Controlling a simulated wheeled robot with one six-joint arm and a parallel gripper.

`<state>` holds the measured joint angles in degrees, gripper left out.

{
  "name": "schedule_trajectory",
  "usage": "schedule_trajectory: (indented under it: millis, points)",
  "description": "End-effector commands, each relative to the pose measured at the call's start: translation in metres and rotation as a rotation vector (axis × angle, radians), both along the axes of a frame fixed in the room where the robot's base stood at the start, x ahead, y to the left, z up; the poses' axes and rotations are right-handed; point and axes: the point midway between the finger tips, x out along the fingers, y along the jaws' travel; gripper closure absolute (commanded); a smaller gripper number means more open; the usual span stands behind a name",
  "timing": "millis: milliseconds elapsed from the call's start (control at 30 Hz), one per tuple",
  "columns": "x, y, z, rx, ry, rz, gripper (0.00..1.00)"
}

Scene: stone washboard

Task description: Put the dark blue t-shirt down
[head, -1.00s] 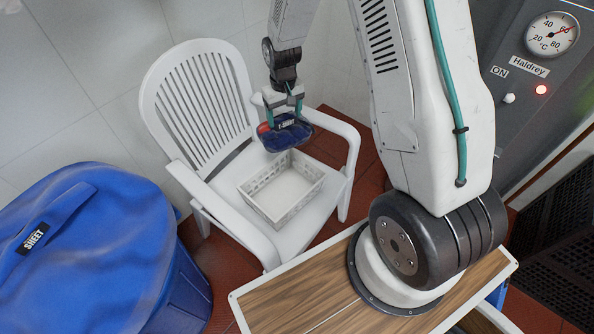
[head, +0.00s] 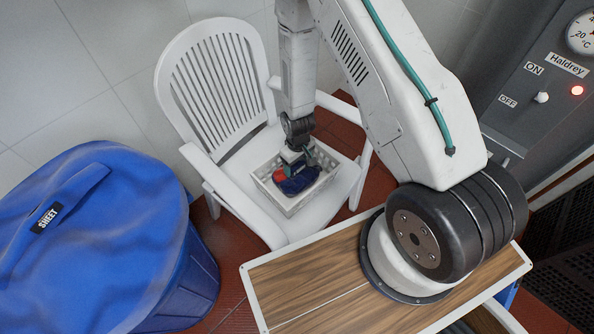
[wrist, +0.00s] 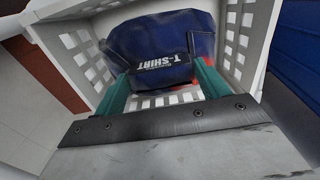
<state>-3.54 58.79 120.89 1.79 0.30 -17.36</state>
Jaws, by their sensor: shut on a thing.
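The dark blue t-shirt (head: 299,181) is a folded bundle with a reddish patch, inside the white basket (head: 289,208) on the chair seat. My gripper (head: 292,172) points down into the basket and is shut on the t-shirt. Its green fingers (wrist: 160,88) are on either side of the bundle's near edge. I cannot tell whether the t-shirt touches the basket floor.
The white plastic chair (head: 215,90) has armrests on both sides of the basket. A blue bin with a blue cover marked "SHEET" (head: 90,225) stands at the left. A grey machine labelled "Haldrey" (head: 520,110) stands at the right. A wood-topped surface (head: 320,285) is in front.

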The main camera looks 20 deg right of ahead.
Motion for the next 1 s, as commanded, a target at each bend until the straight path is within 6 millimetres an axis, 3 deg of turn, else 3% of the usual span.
schedule_trajectory:
  millis: [300,667,700,767,1000]
  points:
    - [0.0,0.001,-0.04,-0.002,0.002,0.0,0.66]
    - [0.0,0.001,-0.044,-0.002,0.002,0.001,0.66]
    - [0.0,0.001,-0.044,-0.001,0.001,0.001,0.21]
    - [0.0,0.001,-0.043,-0.001,0.001,0.0,0.05]
    - [0.0,0.001,-0.043,-0.001,0.001,0.0,0.05]
